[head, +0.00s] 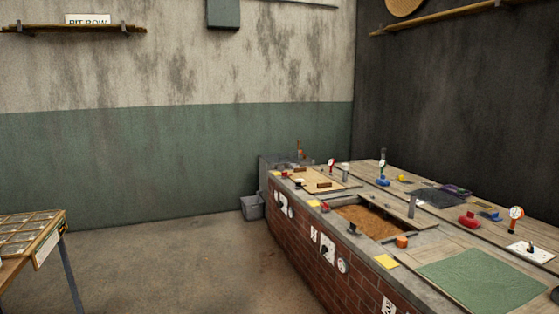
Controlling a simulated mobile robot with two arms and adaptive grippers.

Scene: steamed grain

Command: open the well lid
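A long brick counter (345,268) runs along the right side, with wells set in its top. At its far end a light wooden board with brown handles (322,182) lies flat and looks like a well lid. Nearer, a square well (368,222) is uncovered and shows brown, grainy contents. A plank (400,206) lies along its far side. A green cloth (478,280) covers the near part of the top; what is under it is hidden. I cannot tell which cover is the task's lid. Neither of my grippers is in view.
Gauges (515,213), red and blue items and a dark mat (437,198) crowd the counter's top. A grey bin (252,207) stands at its far left corner. A table with a gridded tray (28,232) stands at the left. The floor (185,265) between is clear.

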